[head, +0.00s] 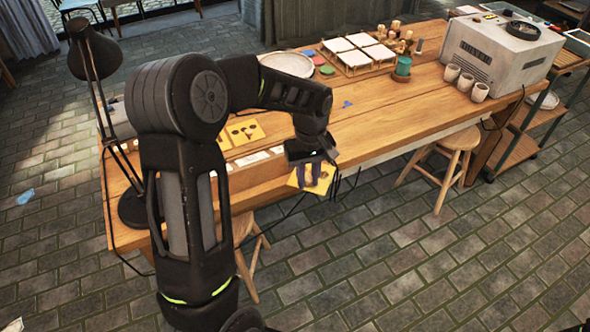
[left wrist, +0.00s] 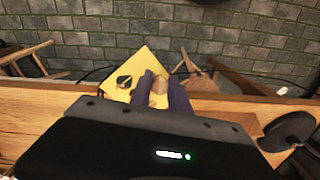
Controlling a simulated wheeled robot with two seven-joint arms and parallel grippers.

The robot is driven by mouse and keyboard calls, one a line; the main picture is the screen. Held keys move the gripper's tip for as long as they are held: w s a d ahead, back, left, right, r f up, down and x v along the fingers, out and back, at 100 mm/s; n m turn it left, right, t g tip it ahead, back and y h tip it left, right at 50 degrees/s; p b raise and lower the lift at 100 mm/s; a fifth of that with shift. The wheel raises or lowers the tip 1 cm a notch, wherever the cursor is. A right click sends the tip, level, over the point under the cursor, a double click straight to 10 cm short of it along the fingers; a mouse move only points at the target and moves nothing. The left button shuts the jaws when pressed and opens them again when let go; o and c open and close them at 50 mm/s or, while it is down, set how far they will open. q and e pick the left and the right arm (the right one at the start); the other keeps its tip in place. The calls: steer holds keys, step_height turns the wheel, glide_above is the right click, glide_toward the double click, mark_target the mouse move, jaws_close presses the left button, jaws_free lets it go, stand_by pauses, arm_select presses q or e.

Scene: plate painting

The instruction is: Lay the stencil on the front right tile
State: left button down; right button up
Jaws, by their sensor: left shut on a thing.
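My left gripper (head: 314,170) is shut on a yellow stencil (head: 322,184), a flat card with cut-out holes. It holds the card out past the table's near edge, over the floor side. In the left wrist view the stencil (left wrist: 136,66) is tilted between the dark fingers (left wrist: 158,92), which hide part of it. White square tiles lie in two rows on a wooden board at the back of the table, among them the front right tile (head: 379,53). The tiles look bare. My right gripper is not in view.
Another yellow card (head: 245,132) with dark holes lies on the table. A green pot (head: 403,66), a round plate (head: 287,64) and small coloured discs stand around the tile board. A kiln-like box (head: 500,50) and cups (head: 466,82) are at right. The table's middle is mostly clear.

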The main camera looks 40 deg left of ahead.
arm_select(q)
steer(key=d+f+m, duration=1)
steer(key=d+f, duration=0.1)
steer(key=d, duration=0.2)
steer(key=shift+w+d+m, duration=0.2)
steer(key=shift+d+m, duration=0.2)
steer(key=shift+a, duration=0.1)
